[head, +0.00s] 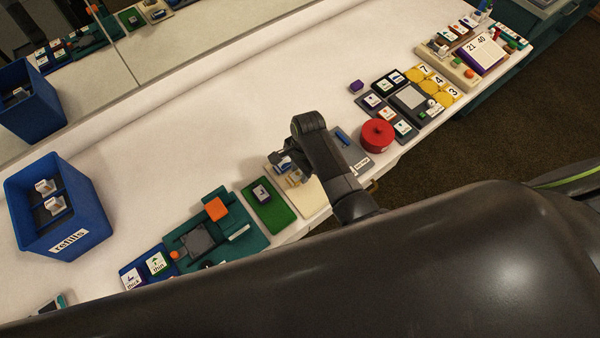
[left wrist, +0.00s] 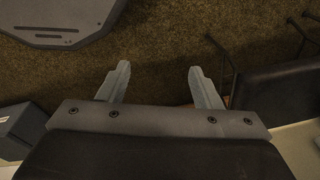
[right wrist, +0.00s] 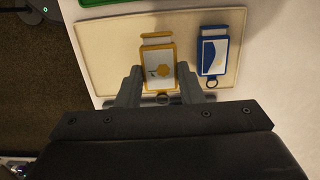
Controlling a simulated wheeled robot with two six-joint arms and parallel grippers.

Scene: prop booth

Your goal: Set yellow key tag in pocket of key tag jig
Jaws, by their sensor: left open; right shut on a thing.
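The yellow key tag (right wrist: 161,70) has a white face with a yellow mark and a ring at its lower end. My right gripper (right wrist: 159,88) is shut on its sides, over a cream board (right wrist: 110,55). I cannot tell whether the tag touches the board. A blue key tag (right wrist: 213,55) lies to its right on the board. In the head view the right gripper (head: 285,167) hides part of the cream board (head: 312,197). I cannot tell for sure which piece is the key tag jig. My left gripper (left wrist: 160,85) is open and empty, above the brown floor.
A green mat (head: 281,213) and a teal fixture (head: 245,246) with an orange block are left of the cream board. A grey labelled board (head: 347,147) and red round container (head: 377,135) are right. A blue refills bin (head: 85,215) stands far left. The table's back strip is clear.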

